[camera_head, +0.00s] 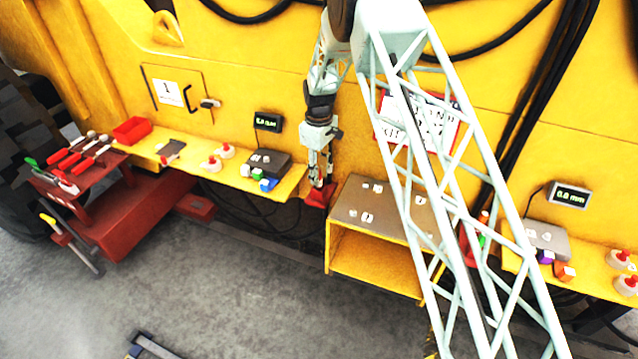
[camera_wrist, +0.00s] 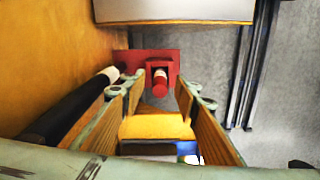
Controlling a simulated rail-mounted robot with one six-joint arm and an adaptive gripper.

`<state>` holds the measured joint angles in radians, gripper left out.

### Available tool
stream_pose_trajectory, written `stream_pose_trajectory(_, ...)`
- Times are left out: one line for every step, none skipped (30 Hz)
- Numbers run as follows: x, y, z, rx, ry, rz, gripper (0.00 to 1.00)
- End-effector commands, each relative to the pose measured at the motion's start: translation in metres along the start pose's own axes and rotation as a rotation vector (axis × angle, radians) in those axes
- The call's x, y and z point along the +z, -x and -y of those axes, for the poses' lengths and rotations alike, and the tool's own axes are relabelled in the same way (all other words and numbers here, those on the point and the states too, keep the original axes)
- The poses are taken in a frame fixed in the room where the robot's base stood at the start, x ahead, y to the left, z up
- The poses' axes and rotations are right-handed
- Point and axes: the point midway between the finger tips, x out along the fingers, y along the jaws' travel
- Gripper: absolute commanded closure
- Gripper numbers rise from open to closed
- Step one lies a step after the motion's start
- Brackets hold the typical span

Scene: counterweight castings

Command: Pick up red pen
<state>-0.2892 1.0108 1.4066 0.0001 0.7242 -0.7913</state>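The red pen (camera_wrist: 160,80) shows in the wrist view as a red cylinder with a white band. It stands in a small red holder (camera_wrist: 174,58) fixed beside the yellow wall. In the head view the red holder (camera_head: 319,196) is just below my gripper (camera_head: 321,180), and I cannot make out the pen there. My gripper (camera_wrist: 160,92) is open and points down, with the pen showing between its two fingers near the fingertips. I cannot tell whether either finger touches the pen.
A grey-topped yellow cabinet (camera_head: 352,236) stands just right of the holder. A yellow ledge (camera_head: 287,191) with coloured cubes ends just left of it. A black cable (camera_wrist: 72,112) runs beside the left finger. Red and green items (camera_head: 482,239) show partly behind my lattice arm.

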Motion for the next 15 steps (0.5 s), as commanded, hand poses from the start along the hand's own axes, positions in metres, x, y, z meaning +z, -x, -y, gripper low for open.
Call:
stream_pose_trajectory(0.0000,0.0001,0.0000,0.000,0.000,0.000,0.71)
stream_pose_trajectory(0.0000,0.0001,0.0000,0.000,0.000,0.000,0.71)
stream_pose_trajectory(0.0000,0.0001,0.0000,0.000,0.000,0.000,0.71)
stream_pose_trajectory(0.0000,0.0001,0.0000,0.000,0.000,0.000,0.71)
stream_pose_trajectory(0.0000,0.0001,0.0000,0.000,0.000,0.000,0.73)
stream_pose_trajectory(0.0000,0.0001,0.0000,0.000,0.000,0.000,0.77)
stream_pose_trajectory(0.0000,0.0001,0.0000,0.000,0.000,0.000,0.79)
stream_pose_trajectory(0.0000,0.0001,0.0000,0.000,0.000,0.000,0.82)
stream_pose_trajectory(0.0000,0.0001,0.0000,0.000,0.000,0.000,0.86)
stream_pose_trajectory(0.0000,0.0001,0.0000,0.000,0.000,0.000,0.88)
stream_pose_trajectory(0.0000,0.0001,0.0000,0.000,0.000,0.000,0.91)
stream_pose_trajectory(0.0000,0.0001,0.0000,0.000,0.000,0.000,0.95)
stream_pose_trajectory(0.0000,0.0001,0.0000,0.000,0.000,0.000,0.95)
stream_pose_trajectory(0.0000,0.0001,0.0000,0.000,0.000,0.000,0.96)
stream_pose_trajectory(0.0000,0.0002,0.0000,0.000,0.000,0.000,0.96)
